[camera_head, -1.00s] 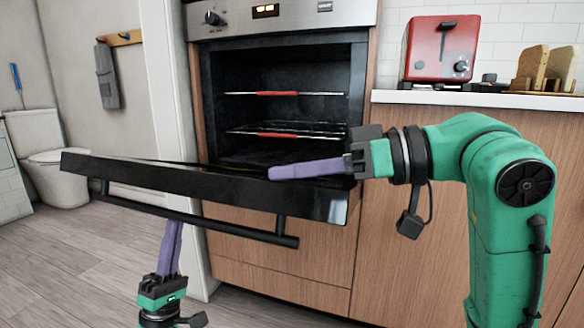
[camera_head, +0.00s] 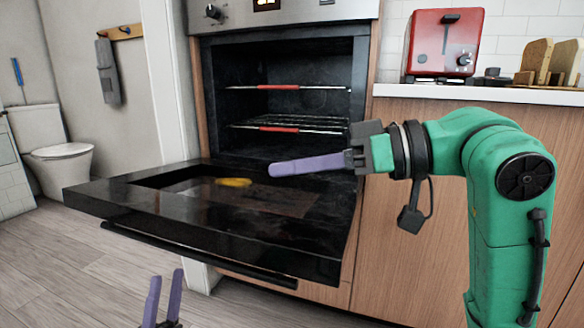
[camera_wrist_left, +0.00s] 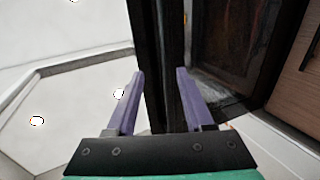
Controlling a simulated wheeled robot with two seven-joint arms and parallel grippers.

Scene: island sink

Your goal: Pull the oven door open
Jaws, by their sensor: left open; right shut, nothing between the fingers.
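The oven (camera_head: 280,75) stands open in the wooden cabinet. Its black door (camera_head: 220,228) is hinged far down, close to level, with its inner face up. The door's bar handle (camera_head: 200,255) runs along the front edge. My left gripper (camera_head: 165,280) is open and empty, below and in front of the door. In the left wrist view its two purple fingers (camera_wrist_left: 152,88) are spread, with the dark door edge (camera_wrist_left: 156,60) beyond and between them. My right gripper (camera_head: 272,170) is shut and empty, above the door near the oven opening.
Two racks with red strips (camera_head: 278,128) are inside the oven. A yellow item (camera_head: 234,182) shows on the door's inner face. A red toaster (camera_head: 440,44) and bread slices (camera_head: 562,62) stand on the right counter. Open floor (camera_head: 60,270) lies at left.

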